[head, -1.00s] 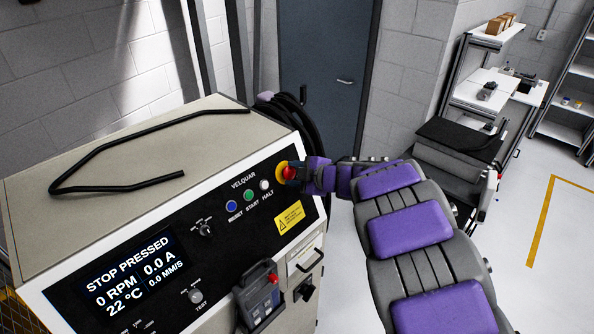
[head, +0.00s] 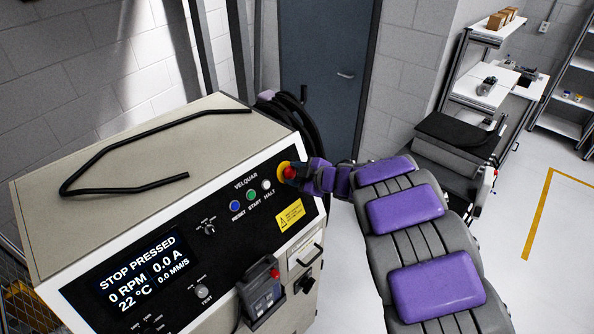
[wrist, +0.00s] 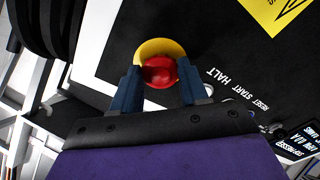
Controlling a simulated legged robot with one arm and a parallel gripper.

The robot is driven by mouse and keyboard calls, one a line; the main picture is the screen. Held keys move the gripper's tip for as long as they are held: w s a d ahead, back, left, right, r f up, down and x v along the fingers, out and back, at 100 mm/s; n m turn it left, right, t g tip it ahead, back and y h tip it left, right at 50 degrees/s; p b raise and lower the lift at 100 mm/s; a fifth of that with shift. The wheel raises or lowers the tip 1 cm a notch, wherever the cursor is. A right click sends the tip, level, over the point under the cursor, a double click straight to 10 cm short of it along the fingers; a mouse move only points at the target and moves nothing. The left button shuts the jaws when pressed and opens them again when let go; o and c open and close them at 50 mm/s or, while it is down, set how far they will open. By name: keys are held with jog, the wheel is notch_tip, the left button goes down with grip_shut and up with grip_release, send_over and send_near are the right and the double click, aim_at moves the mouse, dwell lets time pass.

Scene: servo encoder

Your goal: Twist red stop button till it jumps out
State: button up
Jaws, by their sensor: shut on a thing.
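The red stop button (head: 290,172) sits in a yellow surround (head: 281,168) at the upper right corner of the machine's black control panel. In the wrist view the red button (wrist: 160,72) shows between the two blue-grey fingers of my gripper (wrist: 158,80), with the yellow surround (wrist: 158,47) behind it. The fingers are shut on the button's sides. In the head view my gripper (head: 299,173) reaches the button from the right. The panel display (head: 136,272) reads "STOP PRESSED", 0 RPM and 0.0 A.
Blue, green and white buttons (head: 251,195) lie just left of the stop button, above a yellow warning label (head: 290,216). A pendant (head: 262,290) hangs on the machine front. A bent black rod (head: 125,188) lies on top. Black cables (head: 305,125) hang behind the corner.

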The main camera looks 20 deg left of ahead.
jog(key=shift+a+r+m+p, duration=0.1)
jog(key=shift+r+m+p, duration=0.15)
jog(key=shift+m+p, duration=1.05)
jog(key=o, duration=0.4)
jog(key=shift+f+n+p, duration=0.1)
jog(key=shift+n+p, duration=0.25)
jog(key=shift+n, duration=0.05)
jog(key=o, duration=0.5)
jog(key=shift+a+f, duration=0.2)
jog(key=shift+a, duration=0.1)
jog(key=shift+c, duration=0.2)
jog(key=shift+d, duration=0.1)
jog(key=shift+d, duration=0.25)
jog(key=shift+d+r, duration=0.1)
jog(key=shift+r, duration=0.05)
jog(key=shift+v, duration=0.8)
jog(key=p+v, duration=0.1)
jog(key=v, duration=0.4)
jog(key=shift+s+p, duration=0.1)
jog(key=shift+p, duration=0.3)
